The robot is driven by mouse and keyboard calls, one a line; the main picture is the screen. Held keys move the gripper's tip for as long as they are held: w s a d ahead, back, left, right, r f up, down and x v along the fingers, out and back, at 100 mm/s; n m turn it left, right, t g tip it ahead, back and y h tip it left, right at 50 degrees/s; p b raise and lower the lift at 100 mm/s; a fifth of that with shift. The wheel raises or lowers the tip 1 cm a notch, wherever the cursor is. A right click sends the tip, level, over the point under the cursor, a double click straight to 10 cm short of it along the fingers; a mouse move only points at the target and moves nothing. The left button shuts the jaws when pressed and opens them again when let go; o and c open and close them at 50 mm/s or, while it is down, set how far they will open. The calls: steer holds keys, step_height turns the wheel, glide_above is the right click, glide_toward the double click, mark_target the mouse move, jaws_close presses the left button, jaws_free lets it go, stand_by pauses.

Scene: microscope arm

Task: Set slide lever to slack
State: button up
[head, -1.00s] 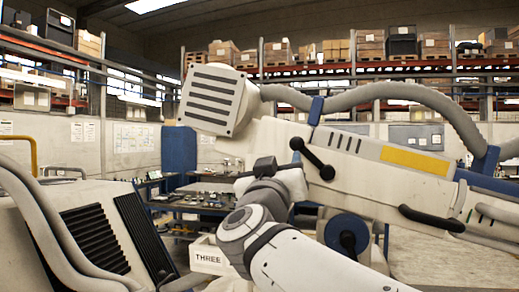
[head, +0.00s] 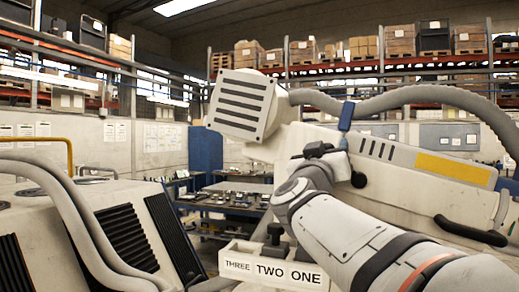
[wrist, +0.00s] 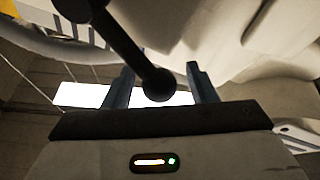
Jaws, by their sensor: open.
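A black lever with ball ends sits on the side of the white microscope arm (head: 395,190). In the head view only its lower ball (head: 358,180) shows clearly, and my gripper (head: 318,150) covers most of the rest. In the wrist view the lever (wrist: 130,45) slants down from the upper left. Its near ball knob (wrist: 158,84) lies between the two fingertips. The fingers (wrist: 160,82) are apart, with a gap on either side of the knob. I cannot tell whether the knob touches anything in depth.
A white box (head: 272,265) marked THREE, TWO, ONE with black knobs stands below my arm. A black handle (head: 470,230) is lower right on the microscope arm. A grey hose (head: 420,95) arches above it. A vented machine (head: 110,225) with hoses stands at left.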

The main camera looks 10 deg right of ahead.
jaws_close()
stand_by(0.4)
